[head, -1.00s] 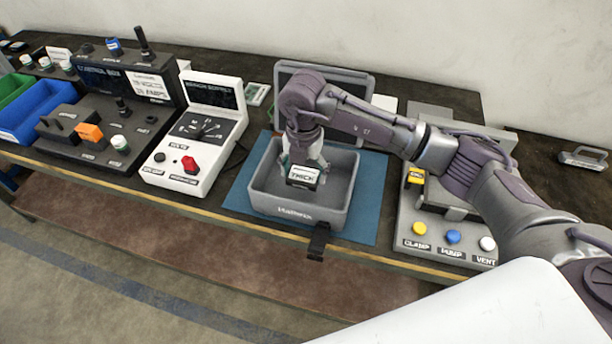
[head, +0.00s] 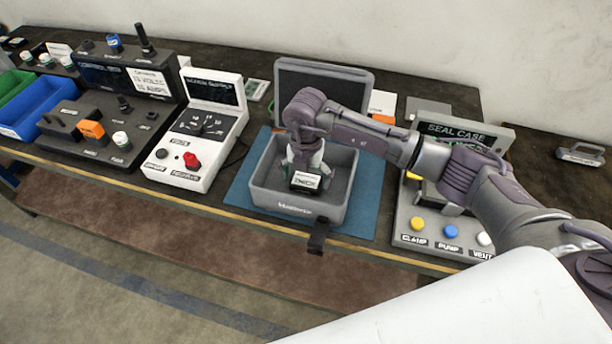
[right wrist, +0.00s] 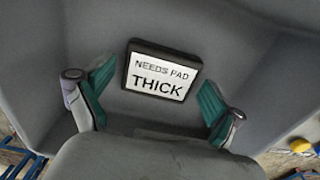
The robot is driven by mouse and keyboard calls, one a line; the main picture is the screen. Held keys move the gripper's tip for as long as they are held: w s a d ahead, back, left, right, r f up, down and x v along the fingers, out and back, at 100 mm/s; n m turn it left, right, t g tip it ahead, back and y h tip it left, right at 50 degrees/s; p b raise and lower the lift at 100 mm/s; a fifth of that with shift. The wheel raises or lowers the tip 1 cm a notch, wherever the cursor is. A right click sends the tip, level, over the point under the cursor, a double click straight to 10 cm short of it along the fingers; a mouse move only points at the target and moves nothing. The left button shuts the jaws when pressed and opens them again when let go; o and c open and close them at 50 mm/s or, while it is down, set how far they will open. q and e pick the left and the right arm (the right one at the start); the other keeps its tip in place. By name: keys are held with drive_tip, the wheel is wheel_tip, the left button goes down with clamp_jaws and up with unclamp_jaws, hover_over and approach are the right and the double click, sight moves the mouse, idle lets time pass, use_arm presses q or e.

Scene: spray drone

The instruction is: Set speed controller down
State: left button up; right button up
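The speed controller appears to be the small black box (head: 306,181) with a white label, inside the open grey case (head: 270,202). In the right wrist view its label (right wrist: 160,75) reads "NEEDS PAD THICK", and it appears to lie on the case floor. My right gripper (head: 306,168) reaches down into the case from above. In the right wrist view its two green-padded fingers (right wrist: 158,85) are spread on either side of the box, with a narrow gap at the left; contact at the right is hard to tell. My left gripper is not in view.
The case stands on a blue mat (head: 238,195), with its lid (head: 325,80) raised behind and a dark latch (head: 318,236) at the front. A white meter box (head: 180,175) stands left. A "SEAL CASE" panel with buttons (head: 451,232) stands right. The case's walls surround my fingers.

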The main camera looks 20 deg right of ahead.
sight(306, 180)
drive_tip(key=shift+r, duration=0.1)
drive_tip(key=shift+r, duration=0.2)
wheel_tip(306, 180, up, 12)
drive_tip(key=b, duration=0.1)
drive_tip(key=shift+b, duration=0.4)
drive_tip(key=shift+s+f, duration=0.1)
drive_tip(key=shift+f, duration=0.1)
